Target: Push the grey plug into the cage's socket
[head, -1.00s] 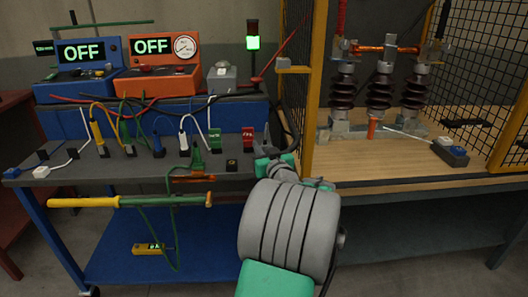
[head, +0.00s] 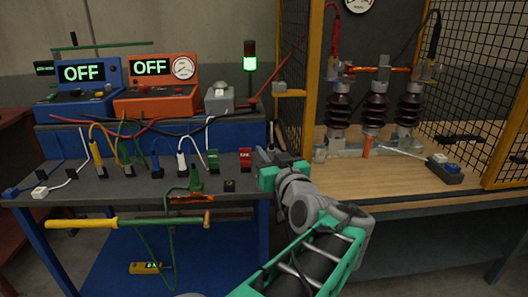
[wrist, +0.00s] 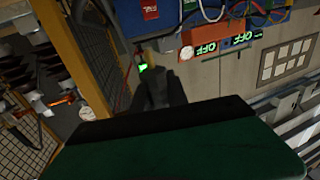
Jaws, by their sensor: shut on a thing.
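My gripper (head: 268,160) is at the right end of the grey bench, beside the yellow post of the cage (head: 300,110). It is shut on a small dark thing, apparently the grey plug, which is mostly hidden by the fingers and wrist. In the wrist view my dark fingers (wrist: 160,90) are close together beyond the green gripper body. A small grey box on a yellow bracket (head: 281,88), possibly the socket, sits on the post above my gripper. I cannot make out a socket opening.
A lit green lamp (head: 250,63) and an orange OFF unit (head: 155,88) are behind. Brown insulators (head: 374,110) stand inside the cage. Several cabled plugs crowd the bench.

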